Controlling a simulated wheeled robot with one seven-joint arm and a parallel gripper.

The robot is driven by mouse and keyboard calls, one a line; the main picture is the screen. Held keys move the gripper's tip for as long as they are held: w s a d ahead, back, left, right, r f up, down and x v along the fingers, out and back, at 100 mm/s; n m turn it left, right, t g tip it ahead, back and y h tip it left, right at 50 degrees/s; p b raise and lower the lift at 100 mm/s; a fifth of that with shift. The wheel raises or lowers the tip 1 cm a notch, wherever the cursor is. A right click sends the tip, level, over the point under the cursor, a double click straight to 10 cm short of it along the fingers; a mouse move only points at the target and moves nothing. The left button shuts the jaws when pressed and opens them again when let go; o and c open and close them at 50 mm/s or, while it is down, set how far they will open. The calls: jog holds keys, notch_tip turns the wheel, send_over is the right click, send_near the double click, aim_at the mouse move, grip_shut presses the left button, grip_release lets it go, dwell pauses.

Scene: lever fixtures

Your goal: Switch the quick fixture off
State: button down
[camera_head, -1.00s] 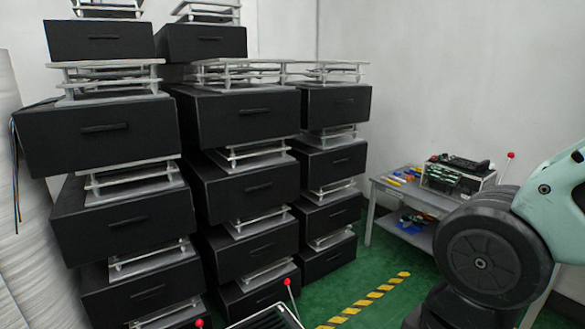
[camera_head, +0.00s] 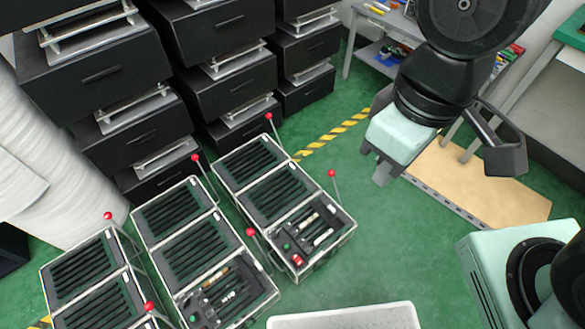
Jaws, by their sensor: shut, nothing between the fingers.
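Several lever fixtures with red ball knobs stand among three long open cases on the green floor. I cannot tell which one is the quick fixture. The right case (camera_head: 262,178) has a lever at its far end with a red knob (camera_head: 269,116) and one at its right side with a red knob (camera_head: 332,173). The middle case (camera_head: 180,227) has levers with red knobs (camera_head: 195,158) (camera_head: 250,232). The left case (camera_head: 92,270) has levers with red knobs (camera_head: 108,216) (camera_head: 149,306). My gripper (camera_head: 382,180) is shut and empty, in the air right of the right case, apart from every lever.
Stacked black drawer units (camera_head: 225,85) stand behind the cases. A white rolled column (camera_head: 60,165) is at the left. A tan board (camera_head: 480,185) lies at the right. A white tray (camera_head: 345,318) is at the bottom. Green floor (camera_head: 350,235) is clear between.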

jog(key=w+a+f+m+b, duration=0.2)
jog(key=a+f+m+b, duration=0.1)
jog(key=f+b, duration=0.65)
jog(key=w+a+f+m+g+y+b, duration=0.1)
jog(key=w+a+f+m+b, duration=0.15)
jog(key=f+b, duration=0.65)
jog(key=w+a+f+m+b, duration=0.2)
jog(key=f+m+b, duration=0.25)
jog(key=f, duration=0.85)
jog(key=m+t+h+b, duration=0.15)
jog(key=m+b, duration=0.75)
jog(key=b, duration=1.2)
send_over(296, 257)
notch_tip(296, 257, down, 33)
jog(key=shift+s+r, duration=0.15)
jog(key=shift+r, duration=0.05)
jog(key=shift+d, duration=0.1)
jog(key=shift+f, duration=0.1)
notch_tip(296, 257, down, 14)
jog(key=b, duration=1)
